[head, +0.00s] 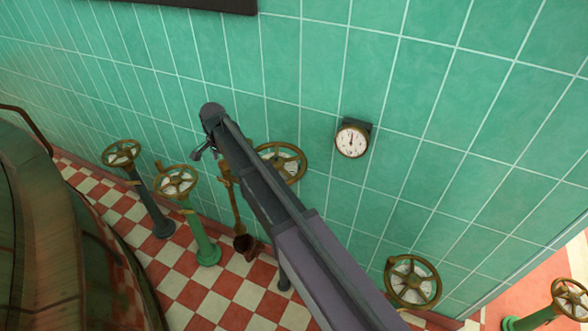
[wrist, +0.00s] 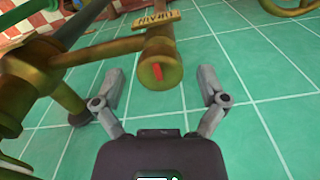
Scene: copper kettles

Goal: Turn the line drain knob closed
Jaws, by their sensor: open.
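In the wrist view a round brass knob (wrist: 160,68) with a short red mark on its end face sits on a brass pipe. A tan tag (wrist: 156,22) with upside-down lettering that appears to read DRAIN is beside it. My gripper (wrist: 160,84) is open, with one finger on each side of the knob and visible gaps; I see no contact. In the head view my gripper (head: 200,153) is near the green tiled wall, beside the upright brass pipe (head: 236,205). My arm covers part of this area, and I cannot make out the knob clearly there.
A brass handwheel (head: 290,165) is close behind my arm. Two handwheels on pedestals (head: 122,153) (head: 177,182) stand to the left, near a large dark vessel (head: 60,240). A gauge (head: 352,139) and another wheel (head: 413,281) are right of my arm.

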